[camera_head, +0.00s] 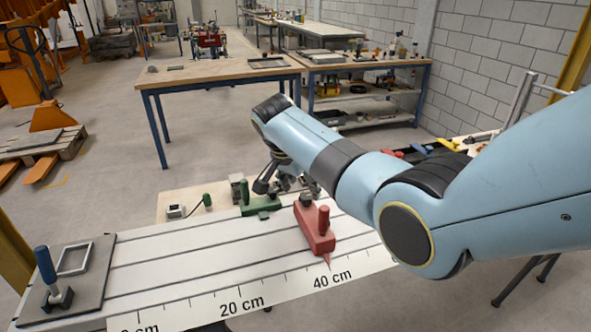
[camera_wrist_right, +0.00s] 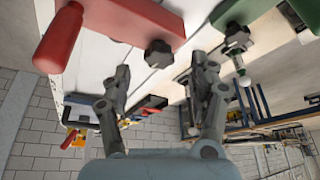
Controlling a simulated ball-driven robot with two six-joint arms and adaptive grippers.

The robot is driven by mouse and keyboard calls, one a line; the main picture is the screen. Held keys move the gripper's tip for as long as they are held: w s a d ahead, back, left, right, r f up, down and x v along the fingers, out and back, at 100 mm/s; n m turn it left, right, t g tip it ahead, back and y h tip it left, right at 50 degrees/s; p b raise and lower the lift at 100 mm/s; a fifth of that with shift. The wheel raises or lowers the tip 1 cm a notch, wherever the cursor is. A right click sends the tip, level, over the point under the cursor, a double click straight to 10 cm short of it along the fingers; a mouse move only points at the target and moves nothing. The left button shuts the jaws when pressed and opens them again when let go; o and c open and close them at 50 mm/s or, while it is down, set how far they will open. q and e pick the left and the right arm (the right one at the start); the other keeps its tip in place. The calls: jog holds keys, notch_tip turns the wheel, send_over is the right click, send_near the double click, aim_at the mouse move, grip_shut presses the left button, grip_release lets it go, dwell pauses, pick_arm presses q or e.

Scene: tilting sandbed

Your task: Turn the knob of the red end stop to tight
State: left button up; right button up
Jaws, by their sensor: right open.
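The red end stop (camera_head: 318,239) sits on the pale slotted bed near the 40 cm mark, with an upright red handle (camera_head: 323,217). Its dark lobed knob (camera_head: 306,201) is at the far end of the block. In the right wrist view, the knob (camera_wrist_right: 158,53) shows just beyond and between the fingertips, apart from them. The red block (camera_wrist_right: 125,20) is at the top left. My right gripper (camera_head: 286,185) is open and empty, above the bed between the red and green stops; it also shows in the wrist view (camera_wrist_right: 161,68). My left gripper is out of view.
A green end stop (camera_head: 261,206) stands close by on the left, with its own dark knob (camera_wrist_right: 237,37). A blue-handled post (camera_head: 46,268) and a grey frame (camera_head: 75,258) are at the bed's left end. The bed's middle left is clear.

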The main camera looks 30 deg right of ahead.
jog(key=v, duration=0.8)
jog(key=shift+r, duration=0.35)
jog(key=shift+a, duration=0.1)
